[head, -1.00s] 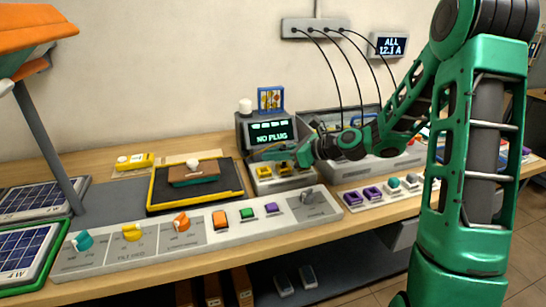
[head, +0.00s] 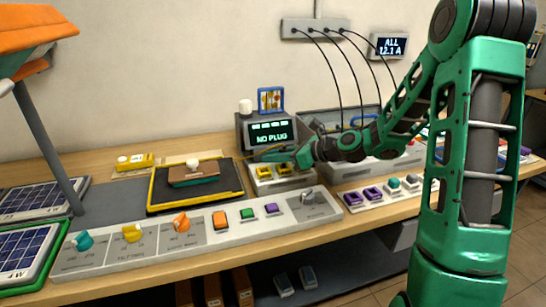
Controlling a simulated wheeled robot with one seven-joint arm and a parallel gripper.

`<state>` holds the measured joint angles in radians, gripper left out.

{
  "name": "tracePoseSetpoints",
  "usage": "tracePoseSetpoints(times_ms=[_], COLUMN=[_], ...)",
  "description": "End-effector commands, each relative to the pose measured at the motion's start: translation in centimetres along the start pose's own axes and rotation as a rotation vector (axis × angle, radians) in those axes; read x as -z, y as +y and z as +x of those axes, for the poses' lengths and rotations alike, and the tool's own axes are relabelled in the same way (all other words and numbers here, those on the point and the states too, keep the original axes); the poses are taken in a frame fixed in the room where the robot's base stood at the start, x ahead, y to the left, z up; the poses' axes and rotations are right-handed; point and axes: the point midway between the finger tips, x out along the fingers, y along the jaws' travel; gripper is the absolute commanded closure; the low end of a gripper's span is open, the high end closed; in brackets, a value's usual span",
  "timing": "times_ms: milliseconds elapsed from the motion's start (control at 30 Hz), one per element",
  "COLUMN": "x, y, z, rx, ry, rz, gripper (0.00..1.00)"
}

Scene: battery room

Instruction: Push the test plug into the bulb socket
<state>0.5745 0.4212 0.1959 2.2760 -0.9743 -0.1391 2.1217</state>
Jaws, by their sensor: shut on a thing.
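The tester (head: 267,134) stands at the back of the bench in the head view, and its screen reads "NO PLUG". In front of it is a pale socket block with a yellow socket (head: 263,172) at left and another yellow socket (head: 284,170) at right. I cannot tell by marking which one is the bulb socket. My gripper (head: 270,156) reaches in from the right, just above and behind these sockets. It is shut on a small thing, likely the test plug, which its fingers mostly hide. I cannot see contact with a socket.
A control panel (head: 200,243) with knobs and buttons runs along the bench front. A black tray with yellow edges (head: 165,206) lies to the left. A smaller button strip (head: 383,195) is at right. Cables hang from the wall box (head: 300,27).

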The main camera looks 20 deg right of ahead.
Motion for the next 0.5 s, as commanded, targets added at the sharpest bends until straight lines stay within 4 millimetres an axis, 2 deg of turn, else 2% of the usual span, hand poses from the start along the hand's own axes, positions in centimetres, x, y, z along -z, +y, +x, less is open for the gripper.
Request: tracePoseSetpoints(times_ms=[500], x=[0.85], y=[0.00], z=[0.36], rx=[0.000], ry=[0.000], rz=[0.001], gripper=[1.00])
